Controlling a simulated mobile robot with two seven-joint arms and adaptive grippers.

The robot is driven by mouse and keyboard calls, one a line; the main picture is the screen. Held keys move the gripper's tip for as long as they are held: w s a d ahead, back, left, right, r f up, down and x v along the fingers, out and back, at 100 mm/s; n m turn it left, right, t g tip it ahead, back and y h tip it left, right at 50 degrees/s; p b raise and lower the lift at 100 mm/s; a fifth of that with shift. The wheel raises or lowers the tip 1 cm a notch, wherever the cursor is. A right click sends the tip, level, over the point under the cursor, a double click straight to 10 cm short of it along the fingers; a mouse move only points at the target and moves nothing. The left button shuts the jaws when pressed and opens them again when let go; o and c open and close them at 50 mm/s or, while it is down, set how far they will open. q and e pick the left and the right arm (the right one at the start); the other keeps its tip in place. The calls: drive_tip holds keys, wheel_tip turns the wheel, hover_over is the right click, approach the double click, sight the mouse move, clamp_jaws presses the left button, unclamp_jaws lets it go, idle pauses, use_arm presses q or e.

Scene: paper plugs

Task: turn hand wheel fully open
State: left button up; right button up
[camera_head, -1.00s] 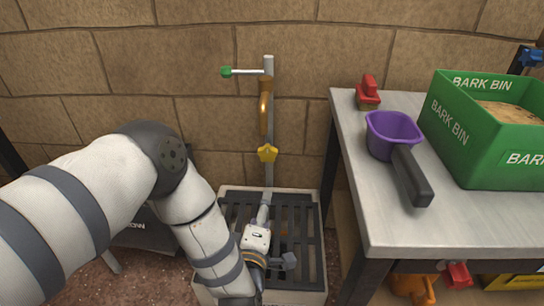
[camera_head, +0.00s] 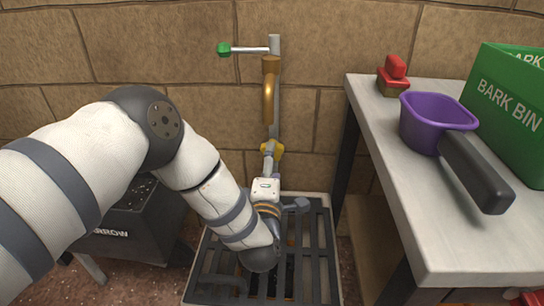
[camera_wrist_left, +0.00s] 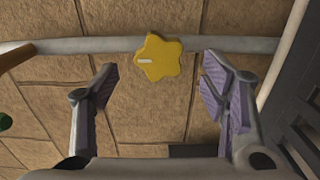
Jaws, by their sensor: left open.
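The yellow, star-shaped hand wheel (camera_head: 279,149) sits on the grey upright pipe (camera_head: 275,130) against the wall. In the head view it is partly hidden behind my left gripper (camera_head: 270,155), which reaches up to it from below. In the left wrist view the whole hand wheel (camera_wrist_left: 160,57) shows on the pipe, with a pale mark on its left side. My left gripper (camera_wrist_left: 157,75) is open, one finger on each side of the wheel, with a visible gap on both sides. I cannot tell whether the fingertips reach its depth. My right gripper is not in view.
A brass spout (camera_head: 270,90) and a green-tipped lever (camera_head: 224,49) are above the wheel. A dark drain grate (camera_head: 310,250) lies below. The table (camera_head: 390,150) at right holds a purple scoop (camera_head: 425,125), a red-handled brush (camera_head: 394,75) and a green bark bin (camera_head: 505,110).

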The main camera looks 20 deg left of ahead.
use_arm(q)
drive_tip(key=m+p, duration=0.4)
drive_tip(key=m, duration=2)
drive_tip(key=b+x, duration=0.2)
drive_tip(key=x, duration=0.2)
